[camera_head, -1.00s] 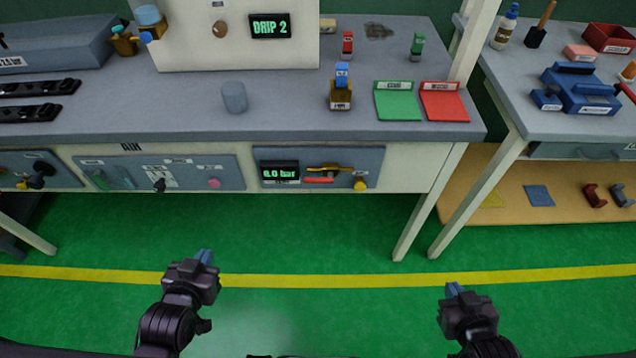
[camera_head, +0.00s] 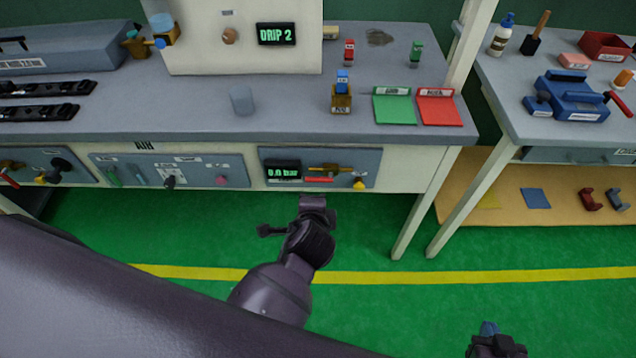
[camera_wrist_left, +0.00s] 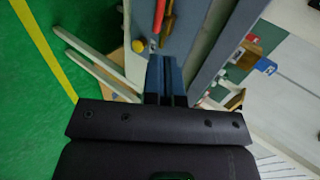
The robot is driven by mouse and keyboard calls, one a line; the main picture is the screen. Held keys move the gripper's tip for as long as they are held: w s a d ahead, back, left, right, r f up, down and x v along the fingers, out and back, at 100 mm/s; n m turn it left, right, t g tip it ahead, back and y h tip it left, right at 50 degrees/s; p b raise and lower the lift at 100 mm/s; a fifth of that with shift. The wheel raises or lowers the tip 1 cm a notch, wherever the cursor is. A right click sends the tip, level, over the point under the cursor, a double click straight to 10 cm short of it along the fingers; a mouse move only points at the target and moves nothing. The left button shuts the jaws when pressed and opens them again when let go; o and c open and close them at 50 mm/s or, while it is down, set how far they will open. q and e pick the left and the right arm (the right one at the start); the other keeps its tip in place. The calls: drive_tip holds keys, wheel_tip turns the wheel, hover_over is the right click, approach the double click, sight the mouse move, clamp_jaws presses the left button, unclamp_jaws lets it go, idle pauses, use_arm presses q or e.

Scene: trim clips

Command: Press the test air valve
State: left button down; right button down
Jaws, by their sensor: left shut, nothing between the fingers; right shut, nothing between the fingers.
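A grey-blue panel (camera_head: 352,155) on the front of the bench holds a green-lit pressure display (camera_head: 283,170), a brass valve fitting (camera_head: 328,168), a red bar (camera_head: 318,180) and a yellow knob (camera_head: 359,184). Which part is the test air valve, I cannot tell. My left gripper (camera_head: 318,203) is just below and in front of this panel; its fingers barely show there. In the left wrist view its shut, empty fingers (camera_wrist_left: 166,75) point towards the panel, with the yellow knob (camera_wrist_left: 138,46) left of the tips, apart from them. My right gripper (camera_head: 489,328) is shut and empty, low at the right.
Another panel (camera_head: 200,170) with a black knob and a pink button lies left of the display. The bench top (camera_head: 200,110) holds a grey cylinder (camera_head: 241,100) and green and red trays. A bench leg (camera_head: 410,215) stands right of the panel. The green floor in front is clear.

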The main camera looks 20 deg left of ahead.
sight(315, 181)
drive_tip(key=shift+w+r, duration=0.1)
drive_tip(key=shift+r, duration=0.05)
use_arm(q)
drive_tip(key=shift+w, duration=0.1)
